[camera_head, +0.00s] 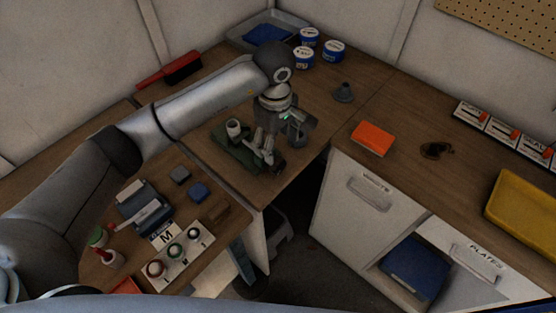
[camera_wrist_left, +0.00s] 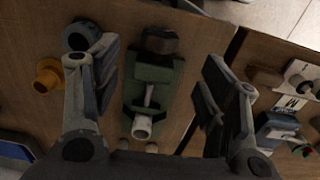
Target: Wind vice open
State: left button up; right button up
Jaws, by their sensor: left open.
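The green vice (camera_head: 229,152) sits on the wooden bench in the head view, with a pale hollow cylinder (camera_head: 234,127) at its far left. In the left wrist view the green vice (camera_wrist_left: 153,75) lies lengthwise below the gripper, with a grey screw rod along it. The pale cylinder (camera_wrist_left: 142,127) is at the rod's lower end and a dark brown block (camera_wrist_left: 160,40) is at the other end. My left gripper (camera_head: 266,150) points down over the vice's right part. In the wrist view its fingers (camera_wrist_left: 160,88) are spread wide on either side of the vice, with nothing between them gripped.
An orange item (camera_head: 372,138) lies on the right bench. A control panel with knobs (camera_head: 178,255) is at the front left. In the wrist view an orange ring-shaped part (camera_wrist_left: 47,76) lies left of the fingers.

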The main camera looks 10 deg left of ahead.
aim_at(278, 160)
pick_arm(q)
notch_tip(278, 160, down, 9)
jog(key=p, duration=0.2)
jog(key=shift+w+d+p, duration=0.1)
jog(key=shift+p, duration=0.2)
jog(key=c, duration=1)
jog(key=shift+f+b, duration=0.15)
jog(key=shift+b, duration=0.5)
jog(key=t+h+b, duration=0.1)
jog(key=b, duration=0.2)
jog(key=t+h+b, duration=0.1)
jog(key=b, duration=0.2)
jog(key=t+h+b, duration=0.1)
jog(key=t+b, duration=0.1)
jog(key=b, duration=0.2)
jog(key=shift+s+a+f, duration=0.15)
jog(key=shift+s+a, duration=0.05)
jog(key=shift+a, duration=0.05)
jog(key=shift+b, duration=0.65)
jog(key=shift+r, duration=0.25)
